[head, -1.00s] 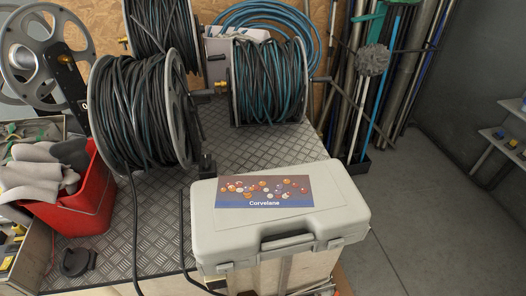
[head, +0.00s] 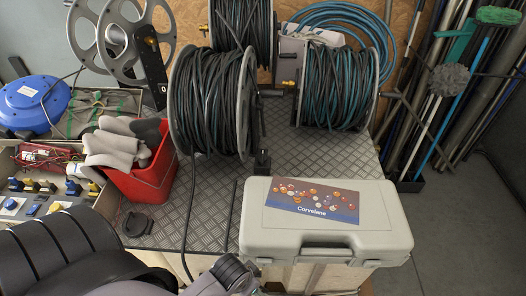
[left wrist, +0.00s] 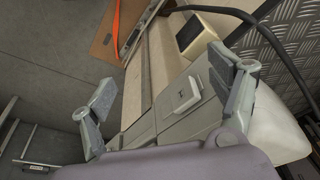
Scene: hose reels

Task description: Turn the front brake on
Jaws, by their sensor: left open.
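The front hose reel (head: 210,105), wound with dark hose, stands on the checker-plate bench top (head: 185,225). A small black part (head: 262,161) sits low at its right flange and may be the brake; its setting is too small to tell. My left arm comes in from the lower left in the head view. My left gripper (head: 235,277) is at the bench's front edge, left of the grey case, apart from the reel. In the left wrist view the left gripper (left wrist: 163,95) has its fingers wide apart, with nothing between them. My right gripper is out of view.
A closed grey case (head: 325,240) labelled Corvelane stands at the front right. A red bucket (head: 140,180) with gloves is left of the reel. A black round part (head: 137,224) lies on the plate. Another reel (head: 340,90) stands behind. Hose hangs over the front edge.

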